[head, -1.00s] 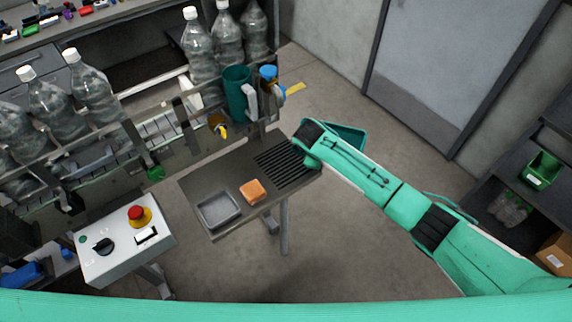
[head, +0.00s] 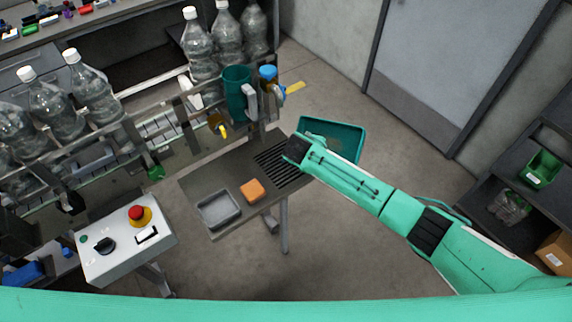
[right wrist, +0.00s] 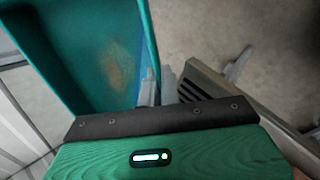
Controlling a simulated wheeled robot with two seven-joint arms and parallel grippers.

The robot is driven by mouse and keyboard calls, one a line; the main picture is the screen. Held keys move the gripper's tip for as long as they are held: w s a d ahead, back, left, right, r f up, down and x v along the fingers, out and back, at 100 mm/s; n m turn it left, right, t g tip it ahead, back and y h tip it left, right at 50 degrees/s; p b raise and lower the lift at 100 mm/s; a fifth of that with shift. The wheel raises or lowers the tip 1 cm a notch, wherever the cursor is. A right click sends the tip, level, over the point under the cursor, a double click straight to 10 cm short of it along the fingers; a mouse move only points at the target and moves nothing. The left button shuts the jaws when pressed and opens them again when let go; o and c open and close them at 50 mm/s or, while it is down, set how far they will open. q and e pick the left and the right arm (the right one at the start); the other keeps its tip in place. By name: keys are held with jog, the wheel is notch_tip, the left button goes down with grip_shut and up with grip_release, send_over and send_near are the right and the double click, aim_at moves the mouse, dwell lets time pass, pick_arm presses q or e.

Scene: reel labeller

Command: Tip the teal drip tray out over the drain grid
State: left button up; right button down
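The teal drip tray (head: 346,131) is just right of the drain grid (head: 270,160), its open inside facing the head camera. In the right wrist view the tray (right wrist: 60,45) fills the upper left, with a brownish patch inside. My right gripper (head: 297,149) is over the right end of the grid; its fingers are hidden in the head view. In the right wrist view its fingers (right wrist: 158,92) are close together at the tray's side wall, apparently shut on it. A slotted edge, apparently the grid (right wrist: 205,85), shows to their right. My left gripper is out of view.
The grid is set in a grey side table (head: 228,172) with a grey dish (head: 218,209) and an orange sponge (head: 252,190). A teal jug (head: 237,92) and bottles (head: 197,45) stand behind. A control box (head: 125,240) is at left. Floor right of the table is clear.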

jog(key=shift+r, duration=0.1)
jog(key=shift+s+a+t+h, duration=0.1)
jog(key=shift+t+h, duration=0.3)
jog(key=shift+r, duration=0.1)
dwell(0.3)
jog(key=shift+s+t+h+b, duration=0.1)
jog(key=shift+t+h+b, duration=0.2)
jog(key=shift+t+h, duration=0.15)
jog(key=shift+a+t, duration=0.15)
jog(key=shift+t, duration=0.1)
